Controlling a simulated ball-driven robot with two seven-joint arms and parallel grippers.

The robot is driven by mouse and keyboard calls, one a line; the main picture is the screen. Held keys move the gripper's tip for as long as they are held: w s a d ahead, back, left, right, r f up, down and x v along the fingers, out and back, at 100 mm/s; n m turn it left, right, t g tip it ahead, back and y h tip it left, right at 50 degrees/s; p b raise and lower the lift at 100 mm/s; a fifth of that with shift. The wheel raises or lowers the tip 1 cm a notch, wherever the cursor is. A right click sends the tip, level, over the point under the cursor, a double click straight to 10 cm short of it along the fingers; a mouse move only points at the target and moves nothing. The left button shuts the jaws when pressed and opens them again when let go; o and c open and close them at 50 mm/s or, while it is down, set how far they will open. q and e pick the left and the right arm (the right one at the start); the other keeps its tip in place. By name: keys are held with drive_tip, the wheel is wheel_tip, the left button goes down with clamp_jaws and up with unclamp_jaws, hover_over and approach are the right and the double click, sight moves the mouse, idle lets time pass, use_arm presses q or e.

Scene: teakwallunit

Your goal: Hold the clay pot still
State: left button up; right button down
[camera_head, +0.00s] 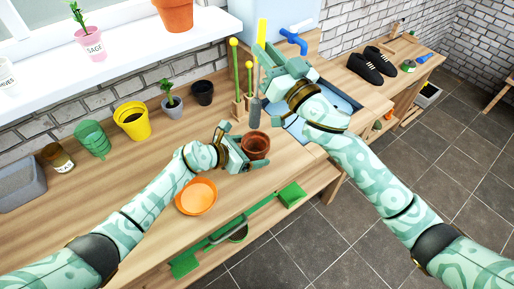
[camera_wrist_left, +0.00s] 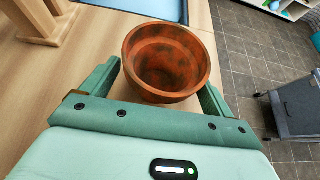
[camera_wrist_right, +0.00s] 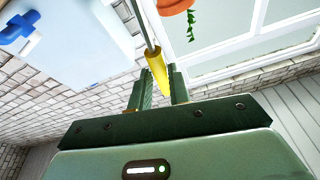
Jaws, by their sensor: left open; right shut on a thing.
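The brown clay pot (camera_head: 256,146) stands upright on the wooden bench near its front edge. My left gripper (camera_head: 243,152) is open, with its fingers on either side of the pot; in the left wrist view the pot (camera_wrist_left: 166,62) sits between them, its inside looking empty. Whether the fingers touch it I cannot tell. My right gripper (camera_head: 264,62) is raised above the back of the bench, shut on a yellow-ended tool (camera_head: 262,30). In the right wrist view the tool's yellow part (camera_wrist_right: 156,68) is at the fingers, with a grey rod beyond.
An orange bowl (camera_head: 196,196) lies left of the clay pot. Green sticks with yellow balls (camera_head: 249,65) stand behind it. A blue basin (camera_head: 340,95) lies to the right, under my right arm. A yellow pot (camera_head: 132,121) and small plants line the wall.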

use_arm(q)
drive_tip(key=shift+w+d+f, duration=0.2)
drive_tip(key=shift+w+d, duration=0.05)
drive_tip(key=shift+d, duration=0.05)
drive_tip(key=c, duration=0.8)
drive_tip(key=shift+o, duration=0.2)
drive_tip(key=o, duration=0.8)
drive_tip(key=shift+c, duration=0.2)
drive_tip(key=c, duration=0.8)
drive_tip(key=shift+o, duration=0.2)
